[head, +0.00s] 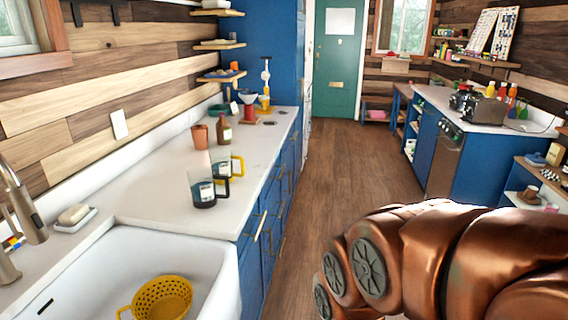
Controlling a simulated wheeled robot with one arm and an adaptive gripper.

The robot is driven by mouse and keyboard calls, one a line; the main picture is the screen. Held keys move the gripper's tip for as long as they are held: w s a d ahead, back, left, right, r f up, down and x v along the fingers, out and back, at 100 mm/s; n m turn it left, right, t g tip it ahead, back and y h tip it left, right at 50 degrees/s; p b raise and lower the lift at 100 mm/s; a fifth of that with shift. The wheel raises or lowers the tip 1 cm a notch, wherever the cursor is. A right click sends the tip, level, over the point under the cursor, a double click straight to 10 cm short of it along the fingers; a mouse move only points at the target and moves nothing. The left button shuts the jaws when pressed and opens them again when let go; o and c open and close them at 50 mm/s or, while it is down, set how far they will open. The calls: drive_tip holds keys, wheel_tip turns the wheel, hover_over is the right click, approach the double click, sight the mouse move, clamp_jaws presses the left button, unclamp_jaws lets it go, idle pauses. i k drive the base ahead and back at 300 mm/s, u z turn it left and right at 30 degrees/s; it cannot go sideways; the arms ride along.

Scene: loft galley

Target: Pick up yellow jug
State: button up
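Two jug-like vessels stand upright on the white counter at left of the head view. The farther one (221,167) has a yellow handle and a dark lower part. The nearer one (203,191) is clear above and dark below, with a pale label and a dark handle. They stand close together, and the nearer partly overlaps the farther. No all-yellow jug can be made out. My copper-coloured arm fills the lower right, over the floor and apart from the counter. My gripper is not in view.
A white sink (110,265) holding a yellow colander (162,298) lies at front left. A terracotta cup (199,136) and a brown bottle (224,130) stand behind the jugs. The wooden floor (345,160) is clear up to the green door (334,75). Blue cabinets line both sides.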

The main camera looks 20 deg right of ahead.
sight(221, 159)
drive_tip(key=z, duration=1.15)
drive_tip(key=i, duration=3.65)
drive_tip(key=u, duration=4.55)
